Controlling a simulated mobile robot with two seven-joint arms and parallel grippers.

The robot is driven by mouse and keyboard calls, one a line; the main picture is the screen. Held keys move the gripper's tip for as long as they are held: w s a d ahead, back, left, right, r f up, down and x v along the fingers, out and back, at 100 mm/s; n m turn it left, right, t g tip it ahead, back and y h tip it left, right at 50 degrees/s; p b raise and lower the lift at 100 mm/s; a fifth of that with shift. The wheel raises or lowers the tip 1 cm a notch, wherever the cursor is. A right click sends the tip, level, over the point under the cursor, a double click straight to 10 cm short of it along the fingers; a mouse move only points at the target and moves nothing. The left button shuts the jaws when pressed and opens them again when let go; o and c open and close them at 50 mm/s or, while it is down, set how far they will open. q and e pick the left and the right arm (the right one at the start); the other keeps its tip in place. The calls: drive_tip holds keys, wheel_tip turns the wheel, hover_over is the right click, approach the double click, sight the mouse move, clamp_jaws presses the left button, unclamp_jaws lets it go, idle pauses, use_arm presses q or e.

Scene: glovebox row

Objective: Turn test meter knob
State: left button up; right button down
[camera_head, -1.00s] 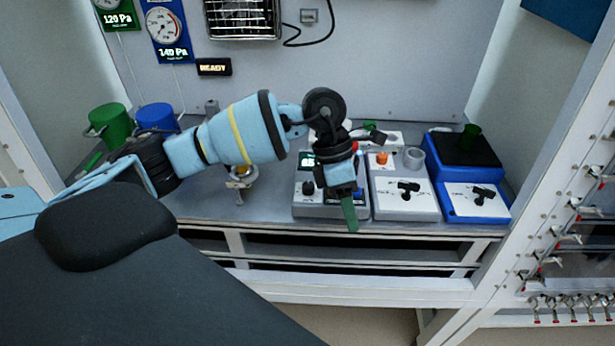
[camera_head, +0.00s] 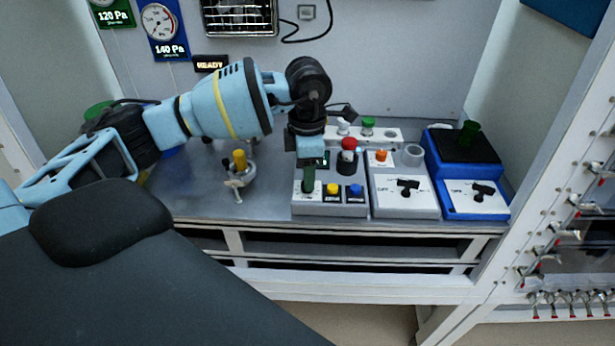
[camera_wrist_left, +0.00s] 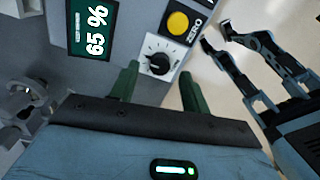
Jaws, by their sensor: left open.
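The test meter (camera_head: 331,209) is the grey box at the front of the worktop, with a yellow and a blue button. My left gripper (camera_head: 308,182) is above its left end, and its green fingers hide the knob in the head view. In the left wrist view the black knob (camera_wrist_left: 157,62) sits on a white scale plate, with a display (camera_wrist_left: 92,28) reading 65 % and a yellow ZERO button (camera_wrist_left: 178,23) beside it. The left gripper (camera_wrist_left: 159,72) is open, its two green fingers apart on either side of the knob. I cannot tell whether they touch it. My right gripper is not in view.
A small stand with a yellow knob (camera_head: 239,160) is to the left. The worktop's front edge is close.

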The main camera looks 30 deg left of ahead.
use_arm(q)
wheel_tip(320, 180, down, 2)
drive_tip(key=shift+f, duration=0.25)
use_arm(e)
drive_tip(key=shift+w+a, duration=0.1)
use_arm(q)
drive_tip(key=shift+c, duration=0.5)
